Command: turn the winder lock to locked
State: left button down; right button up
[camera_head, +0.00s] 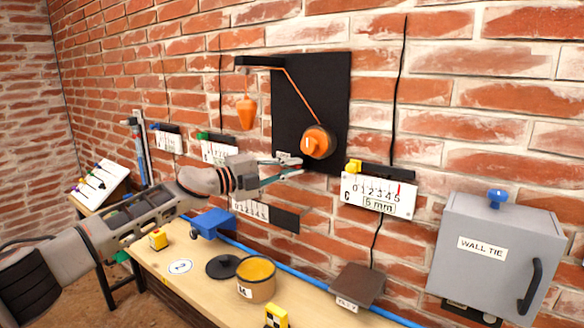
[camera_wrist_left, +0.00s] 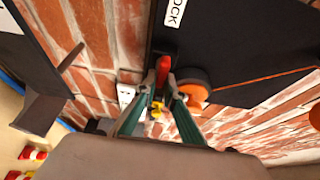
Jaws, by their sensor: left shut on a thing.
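The winder is an orange drum (camera_head: 318,142) on a black wall board (camera_head: 300,80); an orange cord runs from it up to an arm with a hanging orange plumb bob (camera_head: 246,112). In the left wrist view, a red lever (camera_wrist_left: 163,70) stands at the board's edge below a white label ending in "OCK" (camera_wrist_left: 175,13). My left gripper (camera_head: 290,166) is at the board's lower left, beside the drum. Its fingers (camera_wrist_left: 163,88) are closed around the red lever, whose lower part they hide. In the head view the lever is mostly hidden. My right gripper is not in view.
A wall scale marked "5 mm" (camera_head: 378,195) hangs right of the board, with a grey "WALL TIE" box (camera_head: 500,250) farther right. Below, the wooden bench (camera_head: 205,290) carries a mustard-filled pot (camera_head: 256,280), a black disc (camera_head: 222,266) and yellow blocks.

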pick_arm(q)
jog(key=shift+w+a, duration=0.2)
jog(key=shift+a, duration=0.05)
jog(key=c, duration=2.1)
grip_release()
jog(key=shift+w+f, duration=0.1)
jog(key=shift+c, duration=0.2)
jog(key=v, duration=1.2)
jog(key=shift+d, duration=0.1)
